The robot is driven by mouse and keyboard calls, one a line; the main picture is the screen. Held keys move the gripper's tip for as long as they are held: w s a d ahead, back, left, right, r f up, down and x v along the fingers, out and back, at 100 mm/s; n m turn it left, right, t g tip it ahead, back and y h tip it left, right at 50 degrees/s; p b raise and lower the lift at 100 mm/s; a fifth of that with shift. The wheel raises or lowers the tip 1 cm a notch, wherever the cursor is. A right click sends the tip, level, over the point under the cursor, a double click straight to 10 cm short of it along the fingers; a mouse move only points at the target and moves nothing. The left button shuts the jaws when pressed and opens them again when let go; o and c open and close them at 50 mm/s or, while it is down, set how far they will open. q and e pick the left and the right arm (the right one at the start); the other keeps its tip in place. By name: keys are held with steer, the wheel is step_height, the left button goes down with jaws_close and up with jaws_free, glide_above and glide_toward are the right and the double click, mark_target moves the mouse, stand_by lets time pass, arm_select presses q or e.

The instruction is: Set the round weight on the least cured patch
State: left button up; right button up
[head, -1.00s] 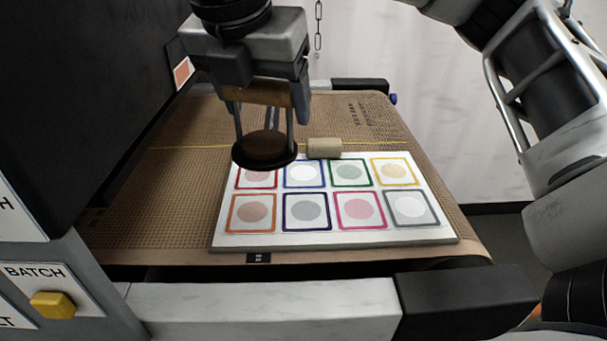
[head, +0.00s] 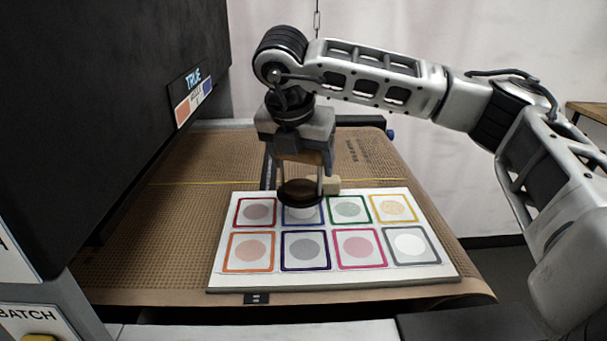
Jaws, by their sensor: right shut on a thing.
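My right gripper (head: 299,190) is shut on the round weight (head: 297,192), a dark brown disc. Whether the weight touches the card I cannot tell. The back row also has red (head: 257,211), green (head: 348,209) and yellow-framed (head: 393,208) patches. The front row has orange (head: 250,251), navy (head: 304,251), pink (head: 360,248) and grey-framed (head: 410,245) patches. Their discs differ in tint; the grey-framed one is white. My left gripper is out of view.
The card lies on a brown mesh belt (head: 165,230). A black machine housing (head: 90,120) rises at left, with a sign (head: 190,97) bearing orange and blue swatches. Bare belt lies left of the card.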

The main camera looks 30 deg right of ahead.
mark_target(305, 181)
steer(key=shift+s+a+p+x, duration=0.1)
steer(key=shift+a+p+x, duration=0.05)
steer(key=shift+x, duration=0.7)
steer(key=shift+s+a+p+x, duration=0.1)
steer(key=shift+a+p+x, duration=0.05)
steer(key=shift+x, duration=0.7)
steer(key=shift+f, duration=0.2)
steer(key=o, duration=1.1)
steer(key=shift+f, duration=0.2)
steer(key=o, duration=0.5)
steer(key=shift+s+r, duration=0.1)
steer(key=shift+c, duration=0.2)
steer(key=shift+r, duration=0.2)
steer(key=v, duration=1.2)
steer(key=shift+f, duration=0.1)
